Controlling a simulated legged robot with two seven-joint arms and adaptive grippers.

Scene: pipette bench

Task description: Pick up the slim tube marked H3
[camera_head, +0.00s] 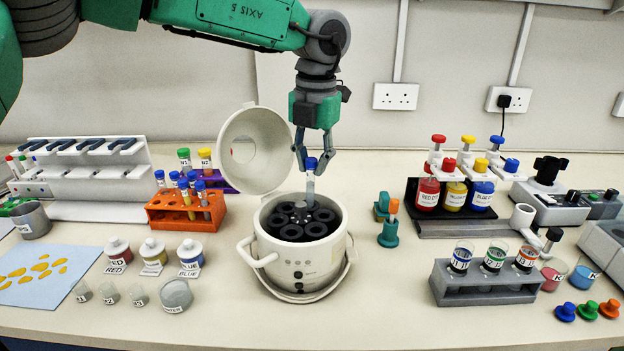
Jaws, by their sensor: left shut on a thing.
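My left gripper (307,161) points straight down over the open centrifuge (262,245) and is shut on a slim blue-capped tube (310,183). The tube hangs upright, gripped near its cap, with its lower end at or just inside the centrifuge's dark rotor (303,225). I cannot read a mark on it, nor tell whether its tip sits in a rotor hole. Several more slim blue-capped tubes stand in the orange rack (160,216) to the left; their marks are too small to read. My right gripper is not in view.
The centrifuge's round lid (254,150) stands open behind the bowl. Left of it are labelled jars (153,257) and small cups. To the right are a teal stand (389,235), a grey vial rack (485,285) and colored bottles (455,195). The front-centre bench is clear.

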